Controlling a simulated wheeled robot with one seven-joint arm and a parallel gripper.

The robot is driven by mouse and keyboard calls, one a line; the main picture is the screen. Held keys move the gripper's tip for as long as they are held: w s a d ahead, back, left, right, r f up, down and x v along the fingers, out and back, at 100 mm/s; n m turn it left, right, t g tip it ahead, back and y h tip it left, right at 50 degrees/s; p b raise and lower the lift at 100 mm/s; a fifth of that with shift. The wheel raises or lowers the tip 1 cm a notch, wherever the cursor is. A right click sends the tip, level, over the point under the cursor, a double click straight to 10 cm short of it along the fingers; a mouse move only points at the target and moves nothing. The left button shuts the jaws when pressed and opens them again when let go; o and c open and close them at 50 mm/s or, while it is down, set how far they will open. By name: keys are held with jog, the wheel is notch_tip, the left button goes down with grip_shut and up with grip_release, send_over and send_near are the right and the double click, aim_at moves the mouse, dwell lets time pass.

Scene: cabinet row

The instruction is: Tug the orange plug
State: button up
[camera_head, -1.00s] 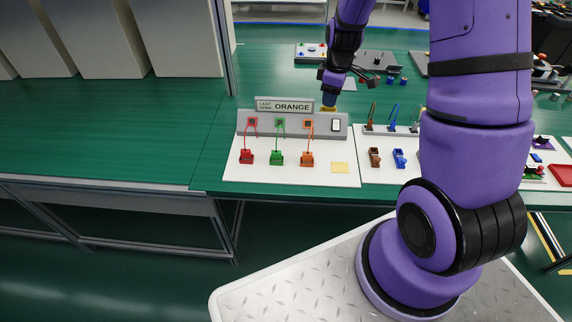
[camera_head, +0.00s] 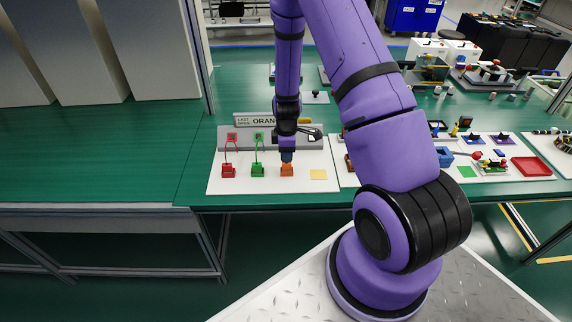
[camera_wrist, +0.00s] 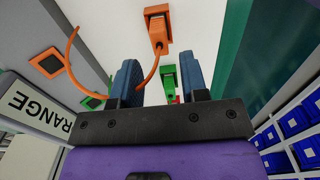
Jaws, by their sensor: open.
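The orange plug (camera_head: 287,171) stands on the white board, at the right end of a row with a red plug (camera_head: 228,171) and a green plug (camera_head: 257,171). In the wrist view the orange plug (camera_wrist: 158,28) lies just beyond my fingertips, and its orange cord curves between and past the fingers to an orange socket (camera_wrist: 48,63). My gripper (camera_head: 287,157) points down right over the orange plug. In the wrist view my gripper (camera_wrist: 162,75) has its two blue fingers apart, with the green plug (camera_wrist: 170,82) showing beyond the gap.
A grey panel (camera_head: 226,143) with sockets stands behind the plugs. A sign on it (camera_head: 245,120) reads "LAST OPEN ORAN", its end hidden by my arm. A yellow square (camera_head: 318,174) lies right of the plug. A red tray (camera_head: 531,166) is far right.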

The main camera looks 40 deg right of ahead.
jog(key=shift+f, duration=2.5)
grip_shut()
jog(key=shift+r, duration=0.15)
dwell(1.5)
jog(key=shift+f, duration=0.2)
dwell(0.8)
jog(key=shift+o, duration=0.7)
grip_release()
notch_tip(320, 180, up, 11)
